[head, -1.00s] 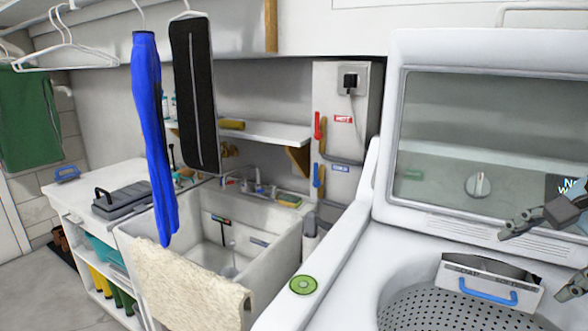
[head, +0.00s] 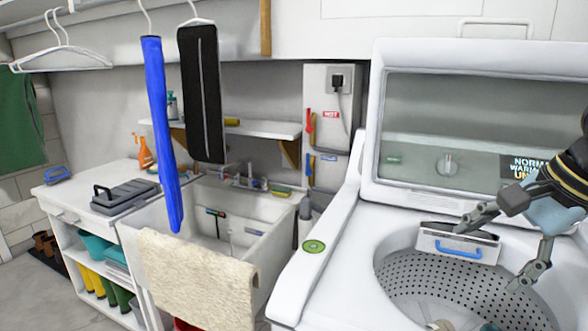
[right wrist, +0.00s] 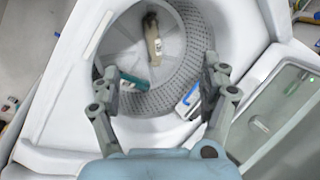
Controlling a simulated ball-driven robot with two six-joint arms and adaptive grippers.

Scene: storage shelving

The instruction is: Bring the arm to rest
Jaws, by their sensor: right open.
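My right gripper (head: 486,258) is open and empty, with its two grey fingers spread above the washer's open drum. It also shows in the right wrist view (right wrist: 161,75), with nothing between the fingers. The top-loading washer (head: 345,235) stands at the right with its lid (head: 470,110) raised. Its perforated drum (head: 400,272) holds a beige-brown item (right wrist: 153,38) and a teal item (right wrist: 132,82). A white dispenser with a blue handle (head: 457,250) sits at the drum's back rim. My left gripper is not in view.
A utility sink (head: 130,238) with a beige towel (head: 200,275) over its front is left of the washer. Blue (head: 162,140) and black (head: 201,95) garments hang above it. A grey toolbox (head: 125,197) sits on the counter.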

